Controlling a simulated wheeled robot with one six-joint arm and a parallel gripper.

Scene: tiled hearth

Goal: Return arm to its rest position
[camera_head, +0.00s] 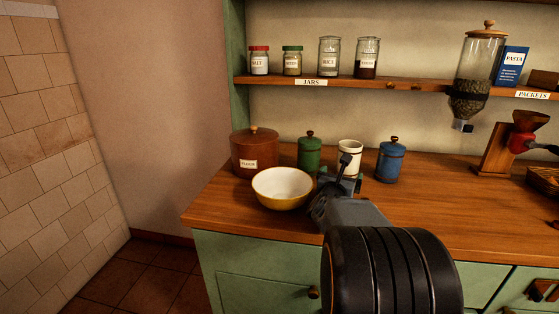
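My arm reaches up from the bottom right of the head view over the wooden counter. The bowl has a white inside that looks empty. My gripper is small and dark in this view, and its fingers cannot be made out well enough to tell whether they are apart or hold something. My arm hides part of the counter behind it.
The counter (445,205) holds a brown flour crock (255,155), a green canister (310,152) and a blue canister (391,162). A grinder (505,145) stands at the right. The shelf (400,85) above carries jars, a dispenser (475,70) and a pasta box (512,68). Floor shows at left.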

